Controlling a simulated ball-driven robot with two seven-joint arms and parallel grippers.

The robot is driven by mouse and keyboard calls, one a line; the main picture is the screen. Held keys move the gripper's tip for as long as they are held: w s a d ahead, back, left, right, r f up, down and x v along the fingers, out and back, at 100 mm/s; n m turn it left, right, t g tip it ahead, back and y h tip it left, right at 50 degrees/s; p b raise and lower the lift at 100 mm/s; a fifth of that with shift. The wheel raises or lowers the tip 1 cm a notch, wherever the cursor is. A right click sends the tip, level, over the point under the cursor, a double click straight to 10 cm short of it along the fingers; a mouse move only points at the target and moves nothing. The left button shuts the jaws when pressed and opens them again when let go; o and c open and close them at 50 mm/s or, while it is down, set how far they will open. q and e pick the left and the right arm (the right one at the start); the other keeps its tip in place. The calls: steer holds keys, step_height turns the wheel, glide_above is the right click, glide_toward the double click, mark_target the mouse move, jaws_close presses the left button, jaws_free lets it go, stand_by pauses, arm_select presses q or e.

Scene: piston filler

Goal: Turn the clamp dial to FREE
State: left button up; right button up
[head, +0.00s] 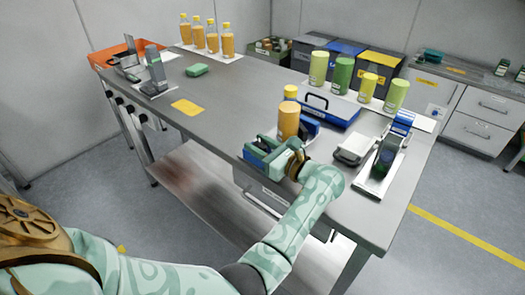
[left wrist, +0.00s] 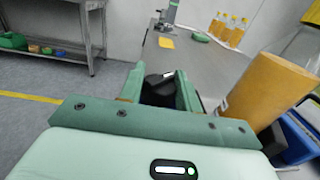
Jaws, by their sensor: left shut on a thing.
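My left gripper (head: 262,152) is at the front edge of the table, beside an orange cylinder (head: 289,120) on a blue base. In the left wrist view, my left gripper's two green fingers (left wrist: 159,88) are shut on a small black part (left wrist: 158,92), which looks like the clamp dial. A light mark shows on its top, but I cannot read a setting. In the head view the gripper hides the dial. The orange cylinder stands close to the right of the fingers in the wrist view (left wrist: 268,92). My right gripper is not in view.
A blue case (head: 328,112), a white-and-grey block (head: 354,149) and a blue-and-black device (head: 391,150) stand on the right of the table (head: 235,98). Several green and yellow jars (head: 342,74) and orange bottles (head: 212,37) stand farther back. The table's middle is mostly clear.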

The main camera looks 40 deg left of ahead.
arm_select(q)
steer(key=shift+g, duration=0.3)
steer(key=o, duration=1)
steer(key=shift+c, duration=0.2)
